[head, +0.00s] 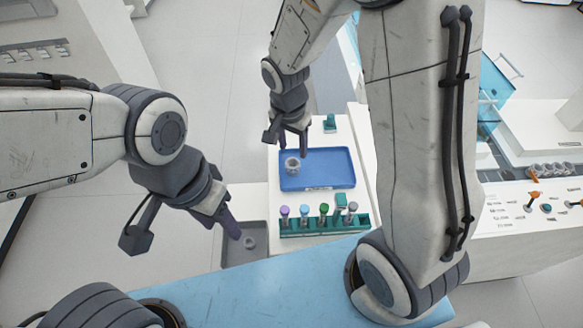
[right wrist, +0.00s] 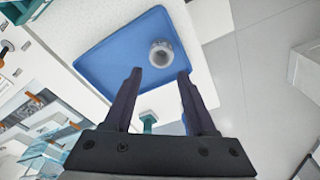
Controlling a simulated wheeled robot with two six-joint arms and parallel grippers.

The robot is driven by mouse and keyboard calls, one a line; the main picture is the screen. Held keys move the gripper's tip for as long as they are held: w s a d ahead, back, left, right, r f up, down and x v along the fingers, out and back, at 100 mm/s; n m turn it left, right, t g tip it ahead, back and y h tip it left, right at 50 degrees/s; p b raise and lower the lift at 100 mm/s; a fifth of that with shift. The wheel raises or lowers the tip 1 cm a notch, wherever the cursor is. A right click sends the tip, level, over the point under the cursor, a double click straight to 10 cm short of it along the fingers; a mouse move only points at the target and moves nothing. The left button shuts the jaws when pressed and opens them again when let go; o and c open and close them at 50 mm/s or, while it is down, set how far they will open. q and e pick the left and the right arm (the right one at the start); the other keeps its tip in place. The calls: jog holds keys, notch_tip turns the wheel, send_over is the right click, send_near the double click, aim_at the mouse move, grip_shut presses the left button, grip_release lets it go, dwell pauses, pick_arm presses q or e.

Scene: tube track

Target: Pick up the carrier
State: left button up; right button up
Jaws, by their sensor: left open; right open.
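The carrier appears to be the small grey ring-like cup (head: 292,166) standing on the blue tray (head: 330,185), near its left side. In the right wrist view the cup (right wrist: 161,53) shows just beyond the fingertips, lined up between them. My right gripper (head: 287,142) is open and empty, close to the cup in the head view and apart from it. Its two fingers also show in the right wrist view (right wrist: 159,74). My left gripper (head: 186,232) is open and empty at the left, away from the blue tray.
A green rack (head: 325,224) of tubes with coloured caps stands in front of the blue tray. A grey tray (head: 232,253) with a small round piece (head: 249,242) lies near my left gripper. The tray's right half is clear.

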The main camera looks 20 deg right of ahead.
aim_at(293, 163)
notch_tip(293, 163, down, 2)
jog(key=shift+d+f, duration=0.1)
jog(key=shift+d, duration=0.05)
jog(key=shift+w+f, duration=0.1)
jog(key=shift+f, duration=2.65)
jog(key=shift+c, duration=0.4)
jog(key=c, duration=0.6)
